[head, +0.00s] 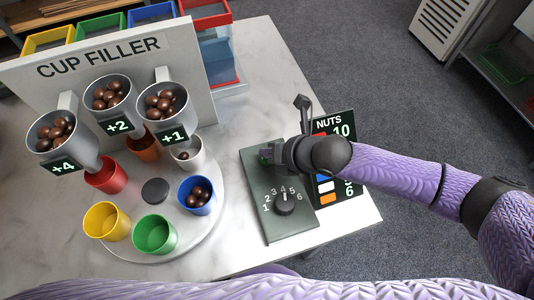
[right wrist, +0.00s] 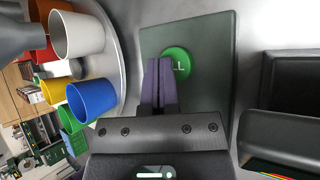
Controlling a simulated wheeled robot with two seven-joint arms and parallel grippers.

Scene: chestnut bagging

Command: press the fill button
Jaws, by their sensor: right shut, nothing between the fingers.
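The fill button is a round green button (right wrist: 180,62) with white lettering, partly covered by my fingers in the right wrist view. It sits on a dark grey-green control panel (head: 257,190), which also shows in the right wrist view (right wrist: 210,35). My right gripper (head: 267,155) is over the panel's far part and hides most of the button in the head view. Its fingers (right wrist: 159,68) are shut and empty, with the tips at the button's left edge in the right wrist view. I cannot tell whether they touch it. My left gripper is out of view.
A dial (head: 285,205) numbered 1 to 6 sits on the panel's near part. A NUTS sign (head: 345,131) stands right of it. Left is a round turntable (head: 203,237) with coloured cups; the blue cup (head: 189,206) holds nuts. Hoppers (head: 178,93) with nuts hang above.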

